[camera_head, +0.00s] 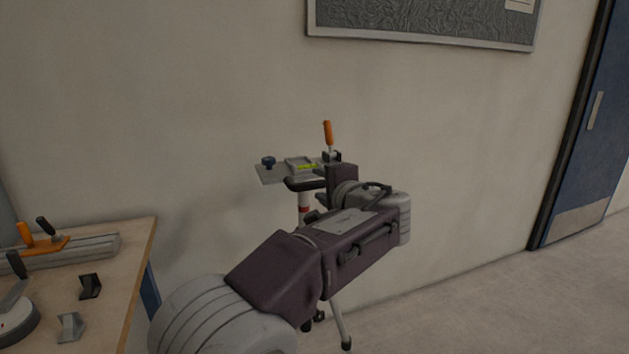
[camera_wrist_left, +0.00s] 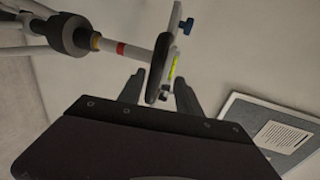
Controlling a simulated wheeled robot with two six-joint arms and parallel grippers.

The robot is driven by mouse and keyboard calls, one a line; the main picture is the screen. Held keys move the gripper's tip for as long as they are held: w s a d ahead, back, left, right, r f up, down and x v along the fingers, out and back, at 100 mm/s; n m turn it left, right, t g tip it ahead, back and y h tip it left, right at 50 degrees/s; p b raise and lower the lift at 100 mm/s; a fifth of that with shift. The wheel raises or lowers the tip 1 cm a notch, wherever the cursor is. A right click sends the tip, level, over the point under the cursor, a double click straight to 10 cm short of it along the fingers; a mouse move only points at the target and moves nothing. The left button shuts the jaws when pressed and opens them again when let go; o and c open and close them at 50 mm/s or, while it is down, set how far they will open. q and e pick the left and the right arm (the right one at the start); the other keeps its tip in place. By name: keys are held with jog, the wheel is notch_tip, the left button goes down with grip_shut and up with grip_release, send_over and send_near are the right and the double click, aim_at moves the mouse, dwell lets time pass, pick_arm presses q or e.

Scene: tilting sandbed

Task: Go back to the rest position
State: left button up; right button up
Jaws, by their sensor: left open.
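My left arm crosses the head view from the bottom left, and its gripper (camera_head: 335,176) is at the near side of a small stand, partly hidden by my wrist. In the left wrist view the gripper (camera_wrist_left: 160,77) has its two dark fingers apart, with nothing held. The stand's grey plate (camera_head: 268,174) carries a blue knob (camera_head: 268,162), a yellow-green level (camera_head: 307,167) and an upright orange handle (camera_head: 328,134). In the left wrist view the plate's dark underside (camera_wrist_left: 161,68) appears between the fingers; I cannot tell whether they touch it. My right gripper is out of view.
A workbench (camera_head: 138,245) stands at the left with an orange clamp tool (camera_head: 40,245) and small brackets (camera_head: 90,286). The stand's tripod leg (camera_head: 341,325) reaches the floor near the wall. A grey board (camera_head: 430,22) hangs above. The floor at right, before the blue door (camera_head: 590,130), is clear.

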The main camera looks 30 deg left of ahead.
pick_arm(q)
jog(key=shift+v, duration=1.15)
jog(key=shift+f, duration=0.1)
notch_tip(320, 180, down, 14)
jog(key=s+g+h, duration=0.2)
jog(key=g+h, duration=0.1)
jog(key=s+d+f+n+g+h, duration=0.3)
jog(key=s+d+f+n+h, duration=0.15)
jog(key=s+f, duration=0.65)
jog(key=s+d+f+n+g+h, duration=0.35)
jog(key=s+d+f, duration=0.35)
jog(key=f, duration=0.7)
notch_tip(320, 180, up, 27)
jog(key=s+a+h+p, duration=0.1)
jog(key=p, duration=2.6)
jog(key=shift+t, duration=0.25)
